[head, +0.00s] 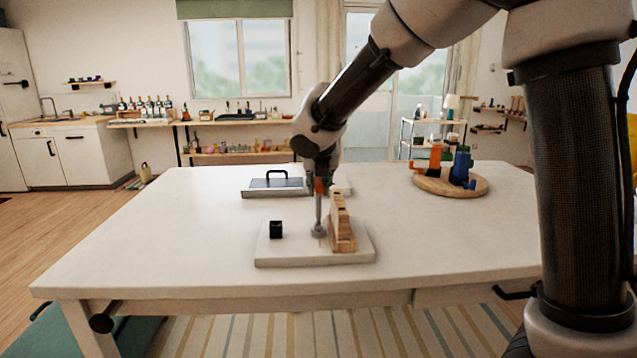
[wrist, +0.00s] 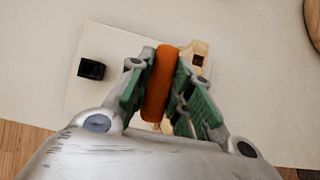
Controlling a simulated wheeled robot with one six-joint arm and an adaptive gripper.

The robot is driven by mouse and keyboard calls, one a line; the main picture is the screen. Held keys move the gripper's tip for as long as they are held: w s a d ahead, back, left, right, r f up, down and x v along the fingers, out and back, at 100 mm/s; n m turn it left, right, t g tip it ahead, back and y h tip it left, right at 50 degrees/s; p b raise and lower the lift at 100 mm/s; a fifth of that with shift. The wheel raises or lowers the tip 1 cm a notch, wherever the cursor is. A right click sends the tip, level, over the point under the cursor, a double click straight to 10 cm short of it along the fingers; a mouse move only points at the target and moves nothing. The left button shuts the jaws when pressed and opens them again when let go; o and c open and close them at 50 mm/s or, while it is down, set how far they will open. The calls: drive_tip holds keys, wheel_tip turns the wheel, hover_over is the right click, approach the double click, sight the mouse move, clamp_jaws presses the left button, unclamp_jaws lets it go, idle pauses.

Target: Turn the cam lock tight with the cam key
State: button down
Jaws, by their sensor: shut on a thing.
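My gripper (head: 319,183) points down over a white board (head: 280,258) on the table. In the wrist view my gripper (wrist: 158,88) is shut on the orange handle of the cam key (wrist: 160,85). In the head view the cam key (head: 319,212) stands upright with its grey shaft reaching down to a round grey piece, which looks like the cam lock (head: 319,231), at the foot of a wooden block (head: 341,225). Whether the key tip sits in the lock is too small to tell. The lock is hidden under the gripper in the wrist view.
A small black square holder (head: 276,230) stands on the board to the left. Behind is a grey tray with a black handle (head: 276,187). A round wooden board (head: 435,186) with orange and blue items is at the right. The table's (head: 150,230) left side is clear.

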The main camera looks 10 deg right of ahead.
drive_tip(key=shift+f, duration=0.6)
idle(0.5)
drive_tip(key=shift+a+m+h, duration=0.15)
drive_tip(key=shift+m+h, duration=0.45)
drive_tip(key=shift+m, duration=0.6)
drive_tip(key=shift+m+g+h, duration=0.3)
drive_tip(key=shift+m+h, duration=0.3)
drive_tip(key=shift+m, duration=0.4)
